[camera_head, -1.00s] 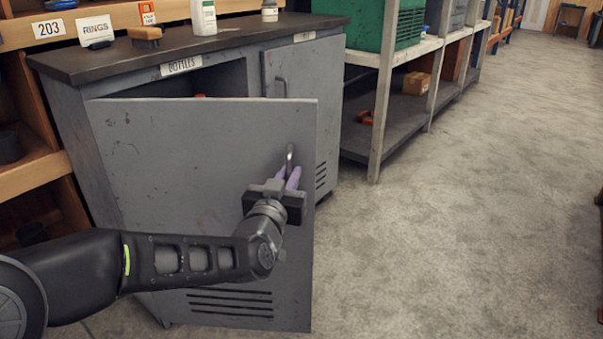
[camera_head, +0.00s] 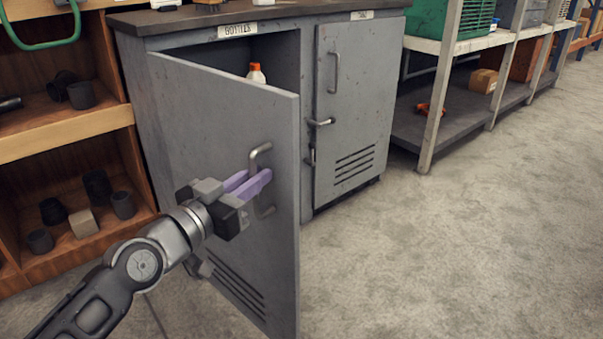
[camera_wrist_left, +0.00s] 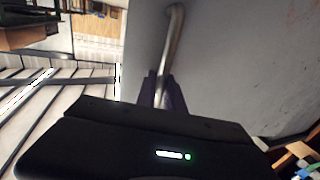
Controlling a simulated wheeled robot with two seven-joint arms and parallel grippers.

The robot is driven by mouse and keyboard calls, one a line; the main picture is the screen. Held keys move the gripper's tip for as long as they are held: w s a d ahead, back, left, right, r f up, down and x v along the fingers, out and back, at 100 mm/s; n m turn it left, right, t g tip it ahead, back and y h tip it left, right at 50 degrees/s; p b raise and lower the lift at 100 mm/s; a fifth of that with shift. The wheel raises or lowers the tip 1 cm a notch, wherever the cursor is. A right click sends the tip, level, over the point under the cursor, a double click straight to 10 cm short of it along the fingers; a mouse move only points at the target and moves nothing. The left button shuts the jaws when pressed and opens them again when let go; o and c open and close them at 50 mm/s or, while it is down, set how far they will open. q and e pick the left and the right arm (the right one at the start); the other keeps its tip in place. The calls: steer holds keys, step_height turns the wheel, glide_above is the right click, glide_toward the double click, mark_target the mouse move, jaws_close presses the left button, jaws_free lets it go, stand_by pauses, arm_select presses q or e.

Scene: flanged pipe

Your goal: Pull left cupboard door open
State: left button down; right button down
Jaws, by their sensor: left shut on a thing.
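The grey left cupboard door (camera_head: 215,120) stands partly open, swung out toward me, with its slotted vents low down. Its metal bar handle (camera_head: 259,158) is near the free edge. My left gripper (camera_head: 250,185), with purple fingers, is shut on the handle's bar. In the left wrist view the bent handle (camera_wrist_left: 174,35) runs down between the fingers (camera_wrist_left: 163,92), and the door face (camera_wrist_left: 235,60) fills the right side. Behind the door, a white bottle with an orange cap (camera_head: 256,73) shows inside the cupboard. My right gripper is not in view.
The right cupboard door (camera_head: 360,110) is shut. A wooden shelf unit with dark cups (camera_head: 97,185) stands close on the left. A grey rack (camera_head: 440,80) with a green crate stands at the right. The concrete floor (camera_head: 450,240) in front is clear.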

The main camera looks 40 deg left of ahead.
arm_select(q)
steer(key=shift+s+a, duration=0.2)
steer(key=shift+s, duration=1.75)
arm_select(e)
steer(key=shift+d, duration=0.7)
arm_select(q)
steer(key=c, duration=1.7)
jaws_free()
steer(key=shift+c, duration=0.2)
